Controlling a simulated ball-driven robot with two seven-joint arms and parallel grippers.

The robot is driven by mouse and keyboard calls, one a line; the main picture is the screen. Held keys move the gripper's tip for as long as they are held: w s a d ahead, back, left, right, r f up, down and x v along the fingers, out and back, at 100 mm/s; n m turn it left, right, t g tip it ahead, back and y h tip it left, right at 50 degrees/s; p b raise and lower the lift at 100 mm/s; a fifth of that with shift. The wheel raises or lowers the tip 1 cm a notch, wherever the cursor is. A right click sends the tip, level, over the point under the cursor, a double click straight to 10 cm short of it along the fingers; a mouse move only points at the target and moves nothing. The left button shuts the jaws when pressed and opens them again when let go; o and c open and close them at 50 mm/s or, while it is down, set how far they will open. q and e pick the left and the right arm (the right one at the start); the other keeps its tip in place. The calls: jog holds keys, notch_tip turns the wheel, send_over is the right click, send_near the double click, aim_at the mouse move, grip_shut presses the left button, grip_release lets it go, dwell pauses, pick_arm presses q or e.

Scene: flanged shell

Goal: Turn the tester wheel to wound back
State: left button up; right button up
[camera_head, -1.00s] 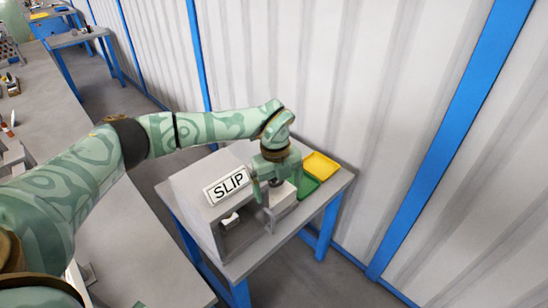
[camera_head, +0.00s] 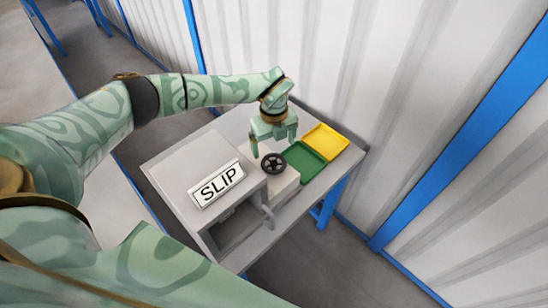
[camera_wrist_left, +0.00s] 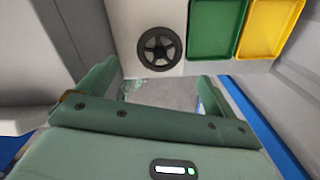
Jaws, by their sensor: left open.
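The tester wheel (camera_head: 273,164) is a small black spoked wheel on a light grey block (camera_head: 286,184), beside the grey box with the SLIP label (camera_head: 217,184). It also shows from above in the left wrist view (camera_wrist_left: 159,48), on its pale block. My left gripper (camera_head: 272,150) is open and empty, just behind the wheel in the head view. In the left wrist view its two fingers (camera_wrist_left: 160,88) stand apart, with the wheel beyond them and nothing between them. I cannot tell what setting the wheel is at. My right gripper is not in view.
A green tray (camera_head: 304,163) and a yellow tray (camera_head: 326,142) lie right of the wheel on the grey table (camera_head: 262,244). The box has an open front with a small lever (camera_head: 267,215) beside it. A corrugated wall (camera_head: 400,90) stands behind.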

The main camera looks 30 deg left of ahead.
aim_at(274, 162)
pick_arm(q)
notch_tip(274, 162, down, 7)
jog(key=shift+f+b, duration=0.1)
jog(key=shift+b, duration=0.45)
jog(key=c, duration=1)
